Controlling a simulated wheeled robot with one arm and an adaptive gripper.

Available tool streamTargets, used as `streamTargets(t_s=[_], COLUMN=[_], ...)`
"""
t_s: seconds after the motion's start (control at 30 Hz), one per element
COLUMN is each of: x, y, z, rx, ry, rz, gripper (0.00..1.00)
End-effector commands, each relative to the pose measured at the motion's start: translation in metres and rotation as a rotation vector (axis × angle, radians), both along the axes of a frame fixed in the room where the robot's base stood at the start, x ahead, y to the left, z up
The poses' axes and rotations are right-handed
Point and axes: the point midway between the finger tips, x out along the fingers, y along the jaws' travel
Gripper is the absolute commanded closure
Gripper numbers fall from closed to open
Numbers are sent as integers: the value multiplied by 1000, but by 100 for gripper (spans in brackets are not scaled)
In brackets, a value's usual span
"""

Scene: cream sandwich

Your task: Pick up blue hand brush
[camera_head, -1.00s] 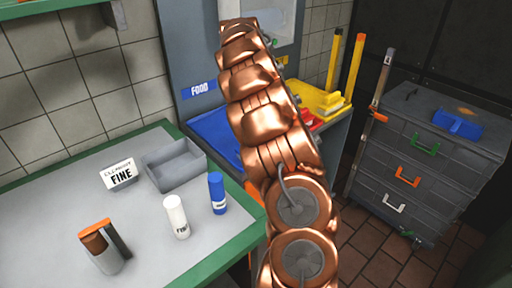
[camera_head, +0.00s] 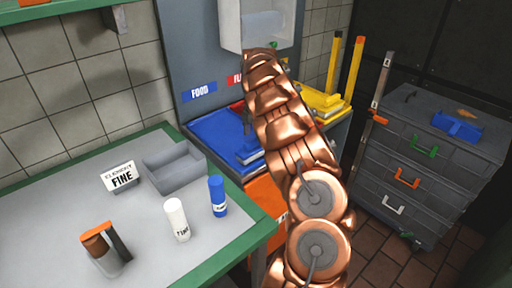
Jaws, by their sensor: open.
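A green-edged table (camera_head: 76,226) at left holds a white bottle (camera_head: 176,220), a blue bottle (camera_head: 217,197), an orange-brown item (camera_head: 104,246), a grey tray (camera_head: 175,168) and a FINE sign (camera_head: 121,177). The drawer cabinet (camera_head: 420,160) is at right.

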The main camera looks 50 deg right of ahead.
Motion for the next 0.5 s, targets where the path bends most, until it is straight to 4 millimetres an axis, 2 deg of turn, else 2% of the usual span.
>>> streamTargets(t_s=[0.3, 0.5], x=[-2, -1], y=[0, 0], z=[-36, -39], rx=[1, -1], ry=[2, -1], rz=[0, 0], gripper=[15, 15])
